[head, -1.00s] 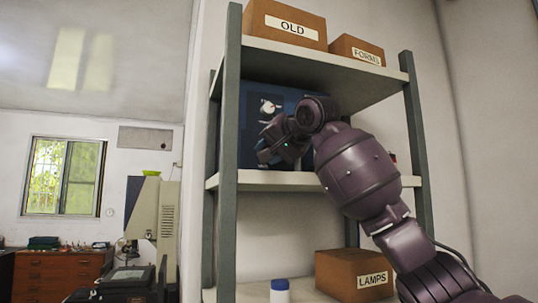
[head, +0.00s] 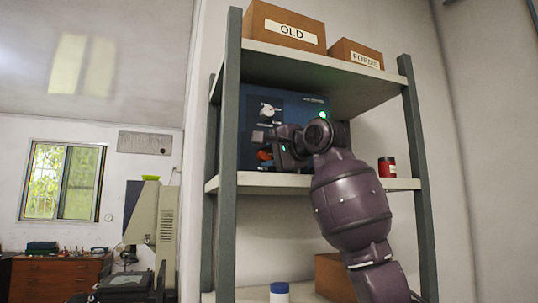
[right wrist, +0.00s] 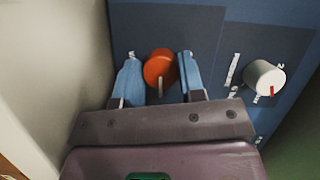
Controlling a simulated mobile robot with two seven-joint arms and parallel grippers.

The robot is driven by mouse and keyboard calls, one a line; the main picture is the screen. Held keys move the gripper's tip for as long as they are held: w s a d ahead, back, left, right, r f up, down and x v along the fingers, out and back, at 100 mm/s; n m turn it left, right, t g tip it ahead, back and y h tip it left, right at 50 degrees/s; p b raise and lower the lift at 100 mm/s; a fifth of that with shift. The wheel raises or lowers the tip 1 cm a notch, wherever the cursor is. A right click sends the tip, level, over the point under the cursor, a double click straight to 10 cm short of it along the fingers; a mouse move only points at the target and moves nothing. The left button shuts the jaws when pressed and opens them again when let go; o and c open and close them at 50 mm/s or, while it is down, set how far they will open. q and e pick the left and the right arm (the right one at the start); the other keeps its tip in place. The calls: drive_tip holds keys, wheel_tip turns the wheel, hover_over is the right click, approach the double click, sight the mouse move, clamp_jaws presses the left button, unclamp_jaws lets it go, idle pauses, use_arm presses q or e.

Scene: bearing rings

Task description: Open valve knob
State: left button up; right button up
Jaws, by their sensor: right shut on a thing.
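A blue panel box (head: 300,102) stands on the middle shelf. It carries an orange knob (head: 264,155) low at its left and a white knob (head: 270,107) above that. My right gripper (head: 262,143) is at the box's front, at the orange knob. In the right wrist view, the blue fingers of my right gripper (right wrist: 158,62) are on either side of the orange knob (right wrist: 160,66), shut on it. The white knob (right wrist: 264,78), with a red mark, is apart to the right. My left gripper is not in view.
Shelf posts (head: 229,150) stand close left of the box. A red can (head: 387,167) is on the middle shelf at right. Boxes marked OLD (head: 287,22) and FORMEL (head: 356,53) are on top. A white bottle with a blue lid (head: 279,293) is below.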

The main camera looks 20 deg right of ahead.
idle(0.5)
drive_tip(key=o, duration=0.9)
drive_tip(key=shift+s, duration=0.1)
drive_tip(key=b+v, duration=0.2)
drive_tip(key=v, duration=0.8)
drive_tip(key=shift+s+d, duration=0.2)
drive_tip(key=shift+s, duration=0.1)
